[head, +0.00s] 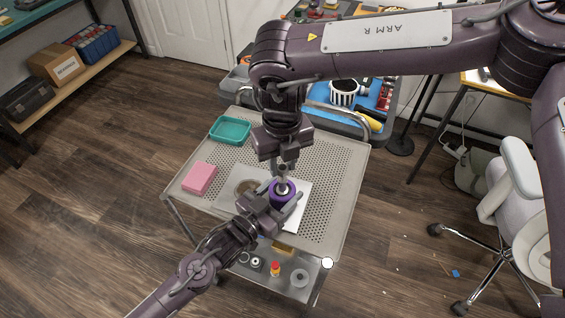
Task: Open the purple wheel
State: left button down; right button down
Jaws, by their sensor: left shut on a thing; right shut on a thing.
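The purple wheel (280,195) is upright over a white sheet (300,182) on the cart top, its round face turned up. My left gripper (274,206) comes in from the lower left and is shut on the wheel, with its fingers at the wheel's sides. My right gripper (284,162) points down from above and is shut on a small grey metal piece (282,185) at the wheel's middle. Whether that piece is a tool or part of the wheel I cannot tell. The wheel's lower side is hidden by my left gripper.
The perforated cart top (335,190) is bare on the right. A pink block (199,178) and a teal tray (230,130) lie to the left. A brown round thing (246,187) lies beside the wheel. Small items sit on the lower shelf (300,290). A chair (520,190) stands right.

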jog(key=shift+r, duration=2.05)
pick_arm(q)
jog(key=shift+c, duration=1.9)
grip_release()
